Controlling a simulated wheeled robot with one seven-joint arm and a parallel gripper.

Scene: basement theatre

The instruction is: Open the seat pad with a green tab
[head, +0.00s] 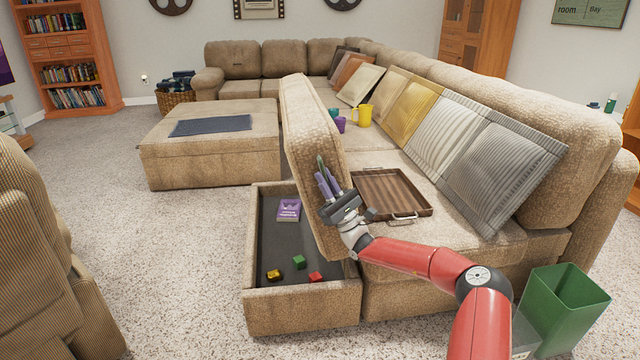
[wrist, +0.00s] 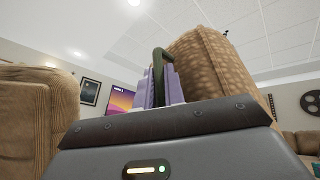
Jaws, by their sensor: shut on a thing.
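The tan seat pad (head: 308,140) is raised and stands steeply tilted at the edge of its storage box (head: 303,311) in the head view. The box below it is open. The pad's underside fills the upper right of the wrist view (wrist: 208,70). My gripper (head: 327,181) is at the pad's right face, with its purple fingers shut on the green tab (head: 321,163). The tab also shows as a dark green loop between the fingers in the wrist view (wrist: 158,62).
In the box lie a purple box (head: 289,210), a yellow block (head: 273,275), a green block (head: 299,262) and a red block (head: 316,277). A green bin (head: 565,310) stands at right. Carpet left of the box is clear.

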